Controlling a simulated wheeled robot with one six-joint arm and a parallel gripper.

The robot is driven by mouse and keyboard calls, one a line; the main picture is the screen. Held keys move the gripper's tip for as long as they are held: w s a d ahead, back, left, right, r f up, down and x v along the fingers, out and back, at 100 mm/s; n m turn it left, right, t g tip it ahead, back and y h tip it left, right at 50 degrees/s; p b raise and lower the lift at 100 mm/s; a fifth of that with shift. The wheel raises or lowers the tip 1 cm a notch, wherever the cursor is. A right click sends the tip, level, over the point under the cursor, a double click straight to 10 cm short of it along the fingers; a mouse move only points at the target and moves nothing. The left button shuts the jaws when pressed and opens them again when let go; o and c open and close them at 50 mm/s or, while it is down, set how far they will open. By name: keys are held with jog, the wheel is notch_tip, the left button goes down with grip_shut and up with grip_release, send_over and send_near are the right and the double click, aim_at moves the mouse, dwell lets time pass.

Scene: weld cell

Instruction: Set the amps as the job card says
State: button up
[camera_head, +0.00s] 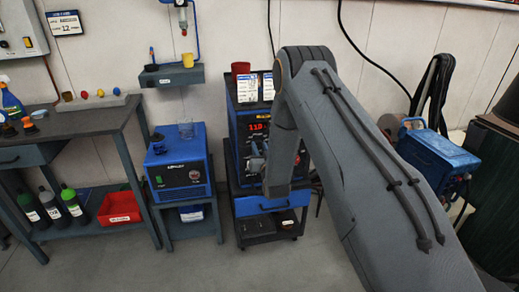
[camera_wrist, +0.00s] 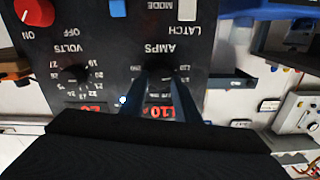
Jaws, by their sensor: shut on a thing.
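The welder (camera_head: 231,133) is a blue and black machine on a cart, with a red lit display (camera_head: 257,127) that seems to read 110. In the wrist view its panel (camera_wrist: 108,40) appears upside down, with AMPS and VOLTS lettering. My gripper (camera_wrist: 156,77) is shut on the AMPS knob, which is mostly hidden between the fingers. Part of the red amps readout (camera_wrist: 160,112) shows between them. The VOLTS knob (camera_wrist: 75,74) is beside it, apart from the fingers. Two white cards (camera_head: 247,88) stand on top of the welder; their print is too small to read.
A red ON/OFF knob (camera_wrist: 38,12) and a grey LATCH switch (camera_wrist: 188,10) are on the same panel. A smaller blue machine (camera_head: 178,172) stands left of the cart. A workbench (camera_head: 85,122) is at far left. Open floor lies in front.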

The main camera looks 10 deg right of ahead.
jog(key=m+b, duration=0.1)
jog(key=m, duration=0.3)
jog(key=shift+d, duration=0.1)
jog(key=m+b, duration=0.1)
jog(key=m, duration=0.3)
jog(key=m+b, duration=0.1)
jog(key=m, duration=0.6)
jog(key=shift+d+f, duration=0.1)
jog(key=shift+f, duration=0.05)
jog(key=m+b, duration=0.1)
jog(key=m, duration=0.5)
jog(key=shift+f+m, duration=0.1)
jog(key=shift+m, duration=0.3)
jog(key=m+b, duration=0.1)
jog(key=m, duration=0.5)
jog(key=shift+f, duration=0.1)
jog(key=o, duration=1)
